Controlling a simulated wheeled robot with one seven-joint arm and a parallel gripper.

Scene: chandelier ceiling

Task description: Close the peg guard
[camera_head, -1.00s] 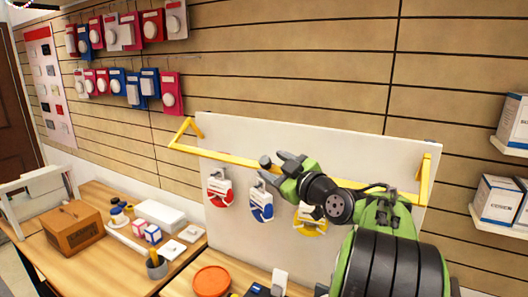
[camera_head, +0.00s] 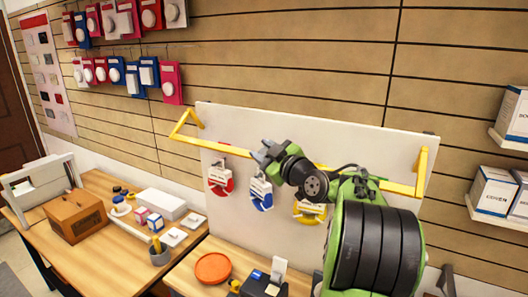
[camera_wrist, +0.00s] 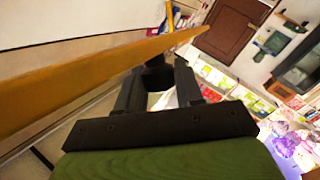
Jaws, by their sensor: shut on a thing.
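The yellow peg guard (camera_head: 225,149) is a long bar with bent arms at both ends. It stands out in front of a white board (camera_head: 330,137), across the upper part of it. Red, blue and yellow packs (camera_head: 261,193) hang on the board below the bar. My gripper (camera_head: 262,154) is at the bar, left of its middle, and is shut on it. In the wrist view the bar (camera_wrist: 70,88) crosses slantwise at the fingertips (camera_wrist: 158,75). My arm hides part of the bar and board in the head view.
A wooden counter below holds an orange dish (camera_head: 212,268), a card terminal (camera_head: 262,284), a pen cup (camera_head: 159,253) and a wooden box (camera_head: 75,215). White boxes (camera_head: 494,193) stand on shelves at the right. Packs hang on the slatted wall at upper left.

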